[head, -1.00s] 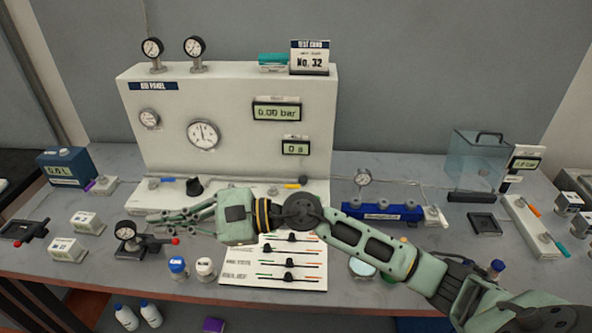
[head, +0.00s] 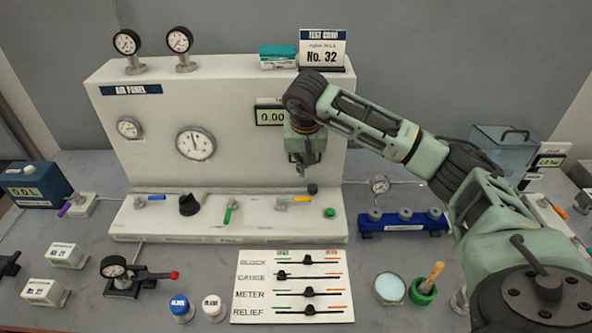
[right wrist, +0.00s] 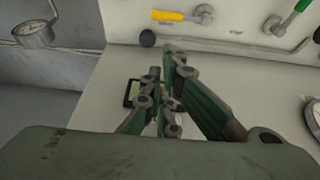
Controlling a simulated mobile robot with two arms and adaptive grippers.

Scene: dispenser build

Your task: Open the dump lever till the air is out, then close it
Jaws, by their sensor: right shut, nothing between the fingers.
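The white air panel (head: 250,170) carries a row of levers along its base: a blue lever (head: 152,198), a black knob (head: 188,204), a green lever (head: 231,212) and a yellow lever (head: 297,200). No readable label shows which is the dump lever. The panel's display (head: 270,117) reads 0.00, its right side hidden by my arm. The round gauge (head: 196,143) is on the panel face. My right gripper (head: 307,172) is shut and empty, pointing down before the panel, above the yellow lever. In the right wrist view the yellow lever (right wrist: 168,15) is apart from the fingers (right wrist: 163,75). My left gripper is out of view.
A small black knob (head: 312,188) and green button (head: 330,212) are near the yellow lever. A blue manifold (head: 400,222) stands right. My right arm covers the right side.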

